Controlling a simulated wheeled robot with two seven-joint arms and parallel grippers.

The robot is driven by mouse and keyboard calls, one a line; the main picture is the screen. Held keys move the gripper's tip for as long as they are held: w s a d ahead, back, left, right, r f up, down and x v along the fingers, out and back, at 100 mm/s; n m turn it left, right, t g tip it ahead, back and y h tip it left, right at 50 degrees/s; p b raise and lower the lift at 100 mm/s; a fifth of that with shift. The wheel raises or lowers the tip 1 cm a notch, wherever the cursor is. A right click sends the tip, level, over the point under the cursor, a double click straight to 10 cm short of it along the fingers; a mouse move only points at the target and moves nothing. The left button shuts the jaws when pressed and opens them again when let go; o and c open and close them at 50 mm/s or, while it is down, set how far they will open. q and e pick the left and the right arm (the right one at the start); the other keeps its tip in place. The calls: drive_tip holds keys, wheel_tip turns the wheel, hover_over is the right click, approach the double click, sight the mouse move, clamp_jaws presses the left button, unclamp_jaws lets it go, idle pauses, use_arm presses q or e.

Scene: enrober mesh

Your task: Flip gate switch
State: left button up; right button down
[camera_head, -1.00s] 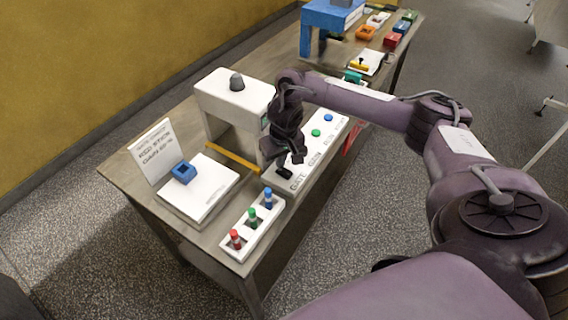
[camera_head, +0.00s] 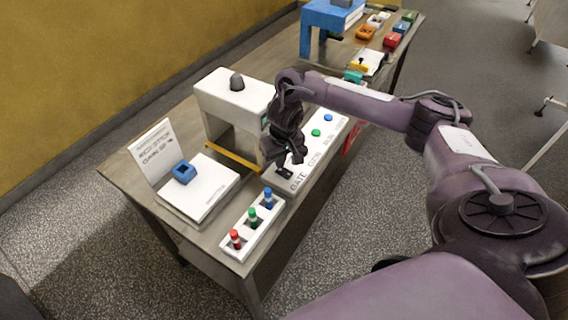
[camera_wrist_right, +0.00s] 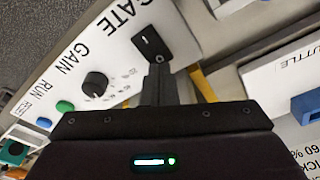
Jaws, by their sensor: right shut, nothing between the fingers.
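The gate switch (camera_wrist_right: 150,43) is a black rocker on a white control panel, beside the word GATE in the right wrist view. In the head view, the switch (camera_head: 285,173) shows near the panel's front end, just below my right gripper (camera_head: 277,163). The right gripper (camera_wrist_right: 157,72) is shut and empty, with its fingertips at the near edge of the switch. I cannot tell whether they touch it. My left gripper is not in view.
The panel also has a black GAIN knob (camera_wrist_right: 95,86), a green button (camera_head: 316,132) and a blue button (camera_head: 328,118). A white arch machine (camera_head: 222,95) stands beside it. A white rack (camera_head: 268,229) holds bottles, and a blue block (camera_head: 184,172) sits on a white box.

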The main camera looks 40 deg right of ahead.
sight(280, 170)
drive_tip(key=shift+f+b, duration=0.35)
drive_tip(key=shift+f, duration=0.5)
idle(0.8)
wheel_tip(280, 170, up, 7)
drive_tip(key=p, duration=0.8)
drive_tip(key=shift+p, duration=0.35)
